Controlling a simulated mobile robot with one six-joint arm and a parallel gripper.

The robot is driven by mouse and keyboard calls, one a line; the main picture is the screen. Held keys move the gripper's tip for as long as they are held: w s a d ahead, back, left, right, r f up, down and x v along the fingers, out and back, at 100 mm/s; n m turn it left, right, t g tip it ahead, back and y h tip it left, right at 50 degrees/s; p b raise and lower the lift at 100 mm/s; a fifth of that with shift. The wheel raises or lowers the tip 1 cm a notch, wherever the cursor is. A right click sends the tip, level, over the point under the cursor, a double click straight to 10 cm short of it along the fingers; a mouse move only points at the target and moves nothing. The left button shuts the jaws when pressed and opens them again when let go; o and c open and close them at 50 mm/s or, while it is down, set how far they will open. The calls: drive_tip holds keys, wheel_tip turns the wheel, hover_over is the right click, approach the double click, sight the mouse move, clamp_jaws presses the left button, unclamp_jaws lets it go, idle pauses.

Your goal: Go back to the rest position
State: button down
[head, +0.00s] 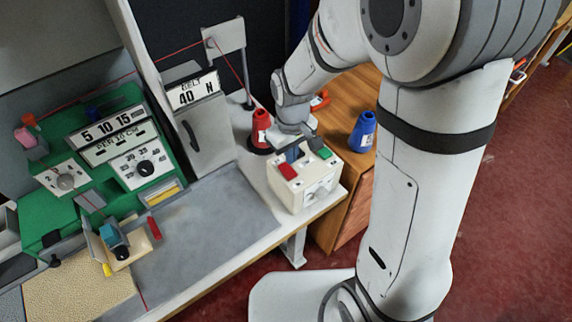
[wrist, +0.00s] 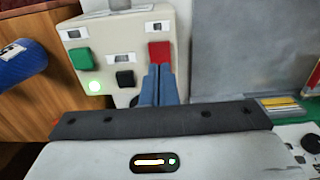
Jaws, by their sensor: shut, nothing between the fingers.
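My gripper (head: 293,154) is over the cream control box (head: 311,199) at the right end of the bench in the head view. In the wrist view its blue fingers (wrist: 159,70) are together with nothing between them. Their tips overlap the near edge of the red button (wrist: 159,50); I cannot tell whether they touch it. The box also carries a green button (wrist: 80,58), a black button (wrist: 125,78) and a bright lamp (wrist: 95,87).
A red cone spool (head: 261,128) stands behind the box and a blue cone spool (head: 362,132) on the wooden cabinet to its right. The green binding machine (head: 45,215) is at the left. The grey bench top (head: 215,215) between is mostly clear.

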drive_tip(key=shift+r+p, duration=0.3)
drive_tip(key=shift+r, duration=0.45)
drive_tip(key=s+d+r+m+t, duration=0.3)
drive_tip(key=s+d+r+m, duration=0.3)
drive_tip(key=s+d+r, duration=0.6)
wheel_tip(320, 180, up, 2)
drive_tip(key=shift+s+r+m, duration=0.15)
drive_tip(key=shift+s+m, duration=0.15)
drive_tip(key=shift+m, duration=0.1)
